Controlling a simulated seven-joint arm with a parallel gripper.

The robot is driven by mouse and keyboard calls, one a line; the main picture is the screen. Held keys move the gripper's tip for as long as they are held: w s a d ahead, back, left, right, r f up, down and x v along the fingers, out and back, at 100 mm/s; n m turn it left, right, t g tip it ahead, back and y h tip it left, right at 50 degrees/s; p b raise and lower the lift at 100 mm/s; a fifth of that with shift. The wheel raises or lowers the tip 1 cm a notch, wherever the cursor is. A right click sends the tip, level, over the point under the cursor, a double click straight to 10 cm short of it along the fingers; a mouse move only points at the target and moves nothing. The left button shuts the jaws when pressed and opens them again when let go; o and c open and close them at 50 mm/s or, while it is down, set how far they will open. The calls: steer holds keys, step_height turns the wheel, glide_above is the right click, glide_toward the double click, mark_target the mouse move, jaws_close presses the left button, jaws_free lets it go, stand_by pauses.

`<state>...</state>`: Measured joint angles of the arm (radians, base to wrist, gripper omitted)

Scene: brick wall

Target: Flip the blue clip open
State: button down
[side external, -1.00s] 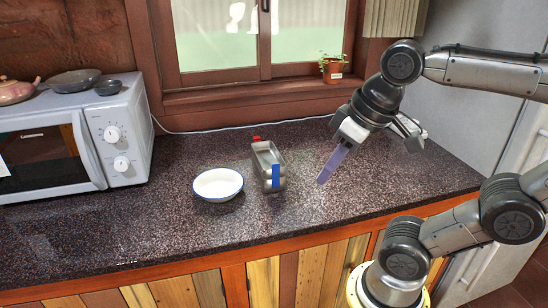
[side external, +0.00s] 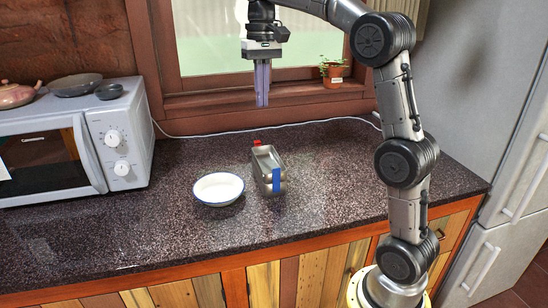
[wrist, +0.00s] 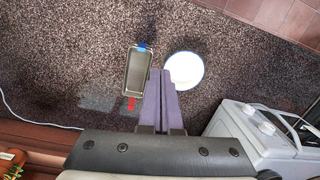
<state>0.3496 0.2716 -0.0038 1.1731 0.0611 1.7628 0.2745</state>
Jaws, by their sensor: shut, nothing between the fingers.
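A small grey metal box (side external: 266,165) stands on the dark counter, right of the white bowl. The blue clip (side external: 277,181) lies upright along its near end face. A red clip (side external: 257,143) is at its far end. The wrist view shows the box (wrist: 138,72) left of my fingers, with the blue clip (wrist: 142,45) at its top end and the red clip (wrist: 130,103) at its bottom end. My gripper (side external: 262,104) is shut and empty, pointing down high above the counter, apart from the box. I cannot tell whether the clip is latched.
The white bowl (side external: 218,189) stands just left of the box. A microwave (side external: 70,140) fills the left of the counter. The window (side external: 240,40) and its sill are behind, with a potted plant (side external: 332,74) on the sill. The counter right of the box is clear.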

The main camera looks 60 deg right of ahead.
steer(key=w+d+f+m+g+y, duration=0.1)
steer(key=w+d+f, duration=0.3)
steer(key=d+f, duration=0.5)
steer(key=shift+d+f+m+g, duration=0.15)
steer(key=shift+m+g, duration=0.15)
steer(key=shift+m, duration=0.2)
glide_toward(275, 177)
steer(key=d+f, duration=0.1)
steer(key=w+d+f, duration=0.1)
steer(key=f, duration=0.1)
steer(key=w+d+f, duration=0.1)
steer(key=f, duration=0.1)
steer(key=shift+w+f, duration=0.1)
steer(key=shift+w, duration=0.1)
steer(key=shift+s+a, duration=1.35)
